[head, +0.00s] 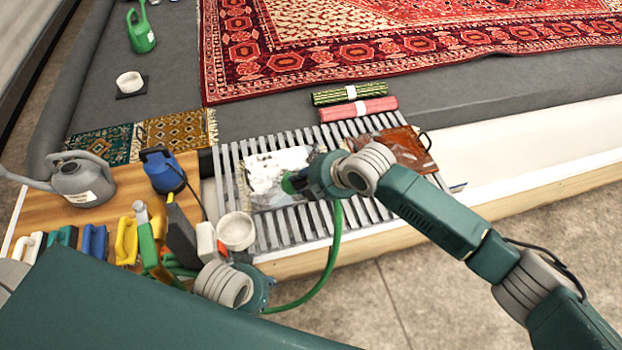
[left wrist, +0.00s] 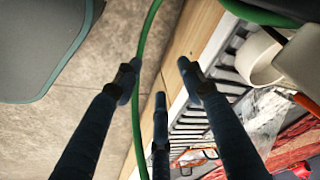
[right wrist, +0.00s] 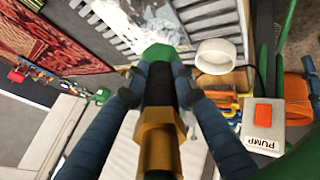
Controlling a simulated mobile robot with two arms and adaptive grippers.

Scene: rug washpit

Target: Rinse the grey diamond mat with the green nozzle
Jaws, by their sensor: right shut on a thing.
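The grey mat (head: 274,170) lies on the slatted grate (head: 262,233), largely covered with white suds; its diamond pattern is hard to make out. It also shows in the right wrist view (right wrist: 203,14), partly behind the nozzle. My right gripper (head: 300,183) is shut on the green nozzle (right wrist: 160,54), whose tip is over the mat. A green hose (head: 333,250) loops below it. My left gripper (left wrist: 160,78) has its fingers apart and seems empty, near the front wooden edge; the hose passes behind its fingers. Its fingertips are hidden in the head view.
A brown mat (head: 398,148) lies right on the grate, and rolled rugs (head: 357,109) lie behind. A PUMP switch box (right wrist: 263,128) shows in the right wrist view.

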